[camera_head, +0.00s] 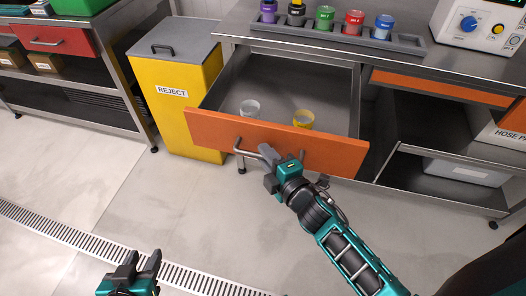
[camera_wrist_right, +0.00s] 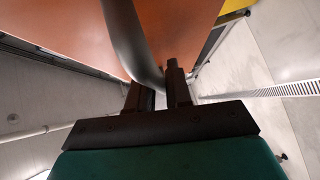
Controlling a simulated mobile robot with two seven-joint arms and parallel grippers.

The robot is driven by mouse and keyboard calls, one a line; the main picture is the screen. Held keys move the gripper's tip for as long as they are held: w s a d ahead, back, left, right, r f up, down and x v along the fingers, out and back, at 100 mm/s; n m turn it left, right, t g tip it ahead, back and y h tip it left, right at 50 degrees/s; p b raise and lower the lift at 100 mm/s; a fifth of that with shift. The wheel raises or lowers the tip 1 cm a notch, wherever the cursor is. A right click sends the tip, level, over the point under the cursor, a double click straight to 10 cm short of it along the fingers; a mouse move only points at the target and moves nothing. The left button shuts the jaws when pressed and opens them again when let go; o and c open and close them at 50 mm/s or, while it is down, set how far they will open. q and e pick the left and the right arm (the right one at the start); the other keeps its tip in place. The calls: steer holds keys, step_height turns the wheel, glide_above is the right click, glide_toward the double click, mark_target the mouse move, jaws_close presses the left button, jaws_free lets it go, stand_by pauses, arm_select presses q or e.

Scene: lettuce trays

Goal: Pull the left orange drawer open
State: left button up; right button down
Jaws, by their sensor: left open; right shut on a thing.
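The left orange drawer (camera_head: 220,131) is pulled out from the steel bench in the head view, its grey inside showing. My right gripper (camera_head: 268,164) is at the drawer's bar handle (camera_head: 245,153). In the right wrist view, the fingers of my right gripper (camera_wrist_right: 158,90) are shut on the handle (camera_wrist_right: 138,45), in front of the orange drawer front (camera_wrist_right: 65,30). My left gripper (camera_head: 137,264) is open and empty, low at the left above the floor, away from the drawer.
A yellow reject bin (camera_head: 183,110) stands left of the drawer. A rack of coloured cups (camera_head: 335,38) is on the bench top. Another orange drawer front (camera_head: 440,87) is at the right, above open shelves. The floor in front is clear, with a drain grate (camera_head: 75,236).

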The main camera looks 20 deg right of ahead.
stand_by(0.4)
arm_select(q)
steer(key=shift+r, duration=0.15)
arm_select(e)
steer(key=c, duration=1.1)
jaws_free()
steer(key=shift+c, duration=0.2)
steer(key=shift+s, duration=0.1)
arm_select(q)
steer(key=shift+s+a, duration=0.1)
steer(key=shift+a, duration=0.1)
arm_select(e)
steer(key=v, duration=1.2)
steer(key=shift+s, duration=0.4)
arm_select(q)
steer(key=shift+r+p, duration=0.1)
steer(key=shift+p, duration=0.2)
arm_select(e)
steer(key=shift+r, duration=0.1)
